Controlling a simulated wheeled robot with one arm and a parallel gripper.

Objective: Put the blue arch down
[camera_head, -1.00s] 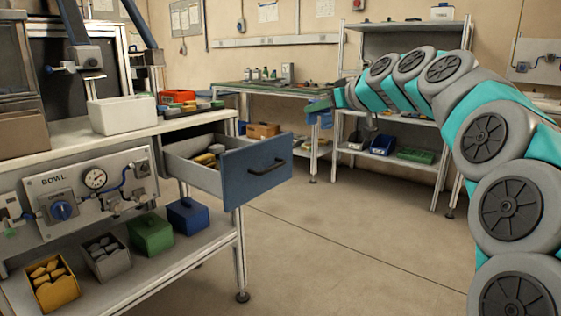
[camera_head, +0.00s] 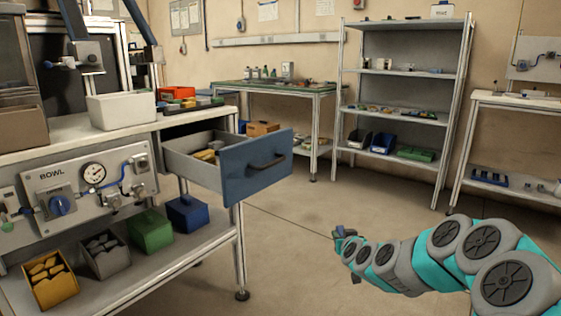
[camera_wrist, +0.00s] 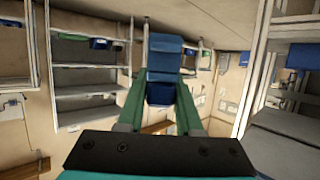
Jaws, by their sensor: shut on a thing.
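The blue arch (camera_wrist: 164,58) is between the green fingers of my gripper (camera_wrist: 160,88) in the wrist view. The fingers are shut on it, and it stands out past their tips. In the head view my gripper (camera_head: 345,238) is low over the open floor, right of the open drawer. The arch is too small there to make out clearly. It is apart from the bench, the drawer and the shelves.
A blue-fronted drawer (camera_head: 256,167) stands open from the left bench, with several pieces inside. Bins stand on the bench's lower shelf (camera_head: 193,254). A shelf rack (camera_head: 405,115) and a green-topped table (camera_head: 290,87) stand behind. The floor (camera_head: 300,270) between is clear.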

